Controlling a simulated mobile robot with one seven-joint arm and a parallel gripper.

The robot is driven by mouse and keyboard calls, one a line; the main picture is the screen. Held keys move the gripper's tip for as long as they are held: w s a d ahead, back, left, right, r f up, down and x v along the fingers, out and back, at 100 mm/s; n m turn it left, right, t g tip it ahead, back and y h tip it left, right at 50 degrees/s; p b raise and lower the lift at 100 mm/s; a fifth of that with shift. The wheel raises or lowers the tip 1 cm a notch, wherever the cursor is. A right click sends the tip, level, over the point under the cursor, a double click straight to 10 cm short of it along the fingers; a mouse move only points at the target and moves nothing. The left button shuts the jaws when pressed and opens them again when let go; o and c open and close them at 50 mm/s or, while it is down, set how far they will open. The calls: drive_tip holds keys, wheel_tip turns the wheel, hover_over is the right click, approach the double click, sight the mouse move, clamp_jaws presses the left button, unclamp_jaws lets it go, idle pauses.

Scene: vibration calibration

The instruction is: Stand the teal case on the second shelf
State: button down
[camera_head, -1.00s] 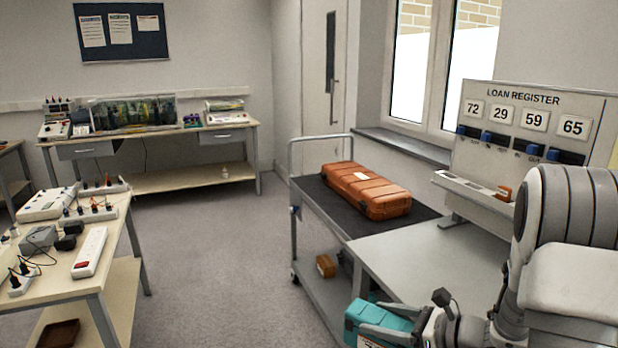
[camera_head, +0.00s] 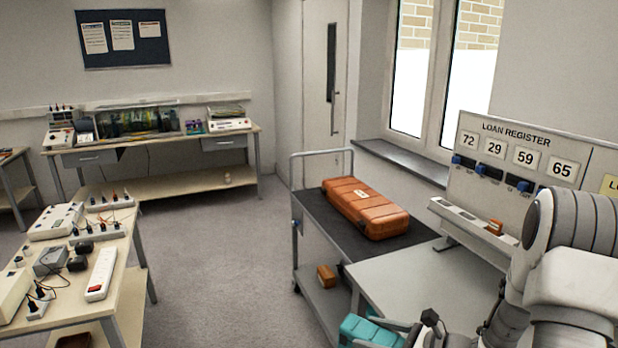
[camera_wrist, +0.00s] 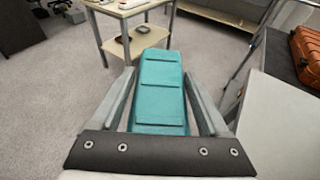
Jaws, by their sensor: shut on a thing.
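The teal case (camera_head: 360,331) is at the bottom edge of the head view, partly cut off. My gripper (camera_wrist: 160,72) is shut on the teal case, with one finger along each long side. In the wrist view the teal case (camera_wrist: 161,88) stretches away from the palm, its ribbed face towards the camera. It appears held clear of the floor. I cannot tell which surface is the second shelf.
A trolley (camera_head: 313,212) carries an orange case (camera_head: 365,207) on top and a small orange-brown box (camera_head: 326,276) below. A grey table (camera_head: 415,283) and the loan register board (camera_head: 520,160) stand at right. A cluttered bench (camera_head: 125,250) is at left. Open floor (camera_head: 215,260) lies between.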

drive_tip(key=shift+a+r, duration=0.1)
drive_tip(key=shift+r, duration=0.15)
drive_tip(key=shift+w+a+r+m+t+h, duration=0.15)
drive_tip(key=shift+m+t+h, duration=0.2)
drive_tip(key=shift+m+t, duration=0.2)
drive_tip(key=shift+w+a+r+m+t+h, duration=0.1)
drive_tip(key=shift+w+a+m+t+h, duration=0.05)
drive_tip(key=shift+m+t+h, duration=0.3)
drive_tip(key=shift+f+m+t+h, duration=0.1)
drive_tip(key=shift+m+t+h, duration=0.5)
drive_tip(key=shift+m+t, duration=0.15)
drive_tip(key=shift+s+d+f+m+t+h, duration=0.1)
drive_tip(key=shift+s+d+m+t+h, duration=0.1)
drive_tip(key=shift+m+h, duration=0.25)
drive_tip(key=shift+s+d+f+m+t+h, duration=0.1)
drive_tip(key=shift+d+m+t+h, duration=0.15)
drive_tip(key=shift+h, duration=0.3)
drive_tip(key=shift+w+a, duration=0.1)
